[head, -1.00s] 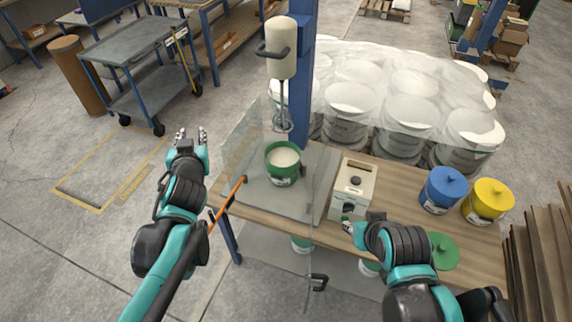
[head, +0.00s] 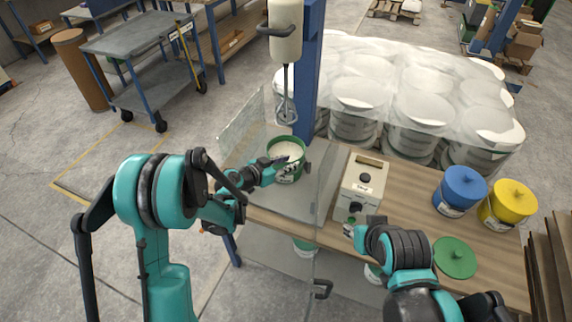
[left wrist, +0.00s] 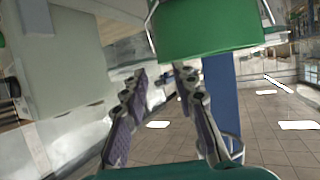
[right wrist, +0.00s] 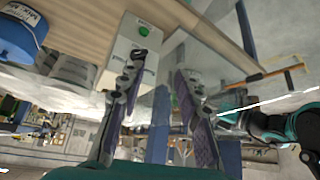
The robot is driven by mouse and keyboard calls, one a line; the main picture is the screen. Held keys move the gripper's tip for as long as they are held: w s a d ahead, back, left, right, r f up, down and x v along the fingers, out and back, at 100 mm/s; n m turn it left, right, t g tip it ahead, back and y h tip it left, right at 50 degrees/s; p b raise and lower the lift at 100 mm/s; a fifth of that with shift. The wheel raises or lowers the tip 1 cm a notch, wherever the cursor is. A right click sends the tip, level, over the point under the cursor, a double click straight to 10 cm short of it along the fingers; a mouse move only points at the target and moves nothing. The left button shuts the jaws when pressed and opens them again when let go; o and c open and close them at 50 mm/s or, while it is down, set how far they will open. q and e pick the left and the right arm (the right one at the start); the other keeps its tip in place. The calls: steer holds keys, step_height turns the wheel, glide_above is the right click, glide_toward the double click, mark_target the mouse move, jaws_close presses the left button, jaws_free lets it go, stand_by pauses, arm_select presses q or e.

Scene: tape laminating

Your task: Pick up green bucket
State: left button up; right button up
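The green bucket (head: 295,173) stands upright on the work table below the mixer, with whitish contents. My left gripper (head: 284,162) reaches in from the left to the bucket's near side, overlapping its rim in the head view. In the left wrist view the bucket (left wrist: 205,30) is close at the top, and the left gripper (left wrist: 163,73) is open with a gap between its fingers and nothing held. Whether a finger touches the bucket I cannot tell. My right gripper (right wrist: 162,68) is open and empty, near the front of the white box (head: 361,187).
The mixer (head: 287,80) hangs above the bucket. Transparent panels (head: 327,182) stand beside it. A blue bucket (head: 461,188), a yellow bucket (head: 509,204) and a green lid (head: 455,258) are on the table's right. Wrapped white buckets (head: 420,110) stand behind.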

arm_select(q)
steer(key=b+x, duration=0.2)
steer(key=x, duration=0.3)
steer(key=shift+w+f, duration=0.15)
steer(key=shift+w, duration=0.15)
steer(key=shift+a, duration=0.1)
